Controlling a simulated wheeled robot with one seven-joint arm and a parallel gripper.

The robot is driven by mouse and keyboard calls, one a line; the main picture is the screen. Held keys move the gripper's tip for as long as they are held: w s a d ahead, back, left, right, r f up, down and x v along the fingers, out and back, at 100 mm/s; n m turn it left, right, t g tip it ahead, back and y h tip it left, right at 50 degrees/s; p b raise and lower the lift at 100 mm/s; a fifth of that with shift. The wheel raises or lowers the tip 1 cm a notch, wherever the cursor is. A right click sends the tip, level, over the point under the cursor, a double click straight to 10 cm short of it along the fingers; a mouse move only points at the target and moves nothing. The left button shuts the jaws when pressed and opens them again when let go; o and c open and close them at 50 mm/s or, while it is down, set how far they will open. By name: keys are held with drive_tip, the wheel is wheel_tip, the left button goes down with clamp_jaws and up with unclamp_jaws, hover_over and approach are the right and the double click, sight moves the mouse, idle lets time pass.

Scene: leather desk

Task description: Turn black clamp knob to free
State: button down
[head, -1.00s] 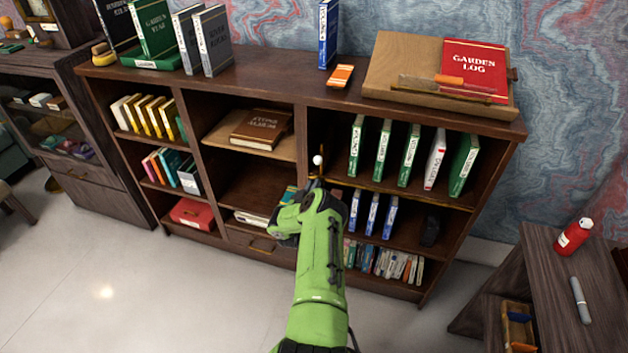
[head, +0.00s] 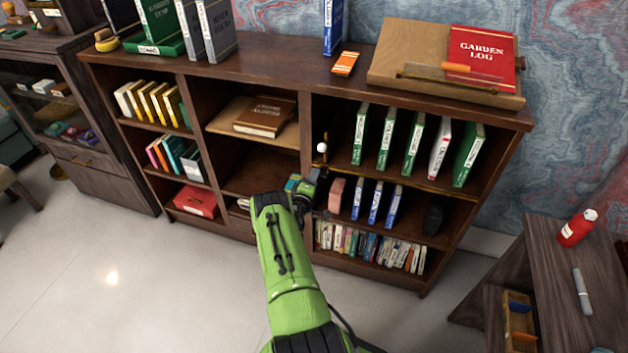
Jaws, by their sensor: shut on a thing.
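My green arm reaches from the bottom middle to the bookcase (head: 265,55). My gripper (head: 314,180) is at the upright between the middle and right bays, around the height of the right bay's middle shelf. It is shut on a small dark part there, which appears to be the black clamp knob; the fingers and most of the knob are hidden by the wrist. A small white ball on a dark stem (head: 322,147) stands just above my gripper. A brass-coloured strip (head: 400,181) runs along the shelf edge to the right.
Green and white books (head: 412,145) stand on the shelf to the right. Below are a pink block (head: 336,194), blue-and-white books (head: 375,204) and a black object (head: 433,218). A brown album (head: 265,115) lies in the middle bay. A side table (head: 580,262) stands right; open floor lies left.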

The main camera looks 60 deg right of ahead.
drive_tip(key=shift+f+n+b, duration=0.25)
drive_tip(key=shift+n+b, duration=0.75)
drive_tip(key=shift+n, duration=0.6)
drive_tip(key=c, duration=1.1)
unclamp_jaws()
drive_tip(key=shift+c, duration=0.2)
drive_tip(key=s+a+p, duration=0.2)
drive_tip(key=a+p, duration=0.2)
drive_tip(key=a, duration=1.1)
drive_tip(key=shift+s+a, duration=0.25)
drive_tip(key=shift+a, duration=0.05)
drive_tip(key=shift+w, duration=0.1)
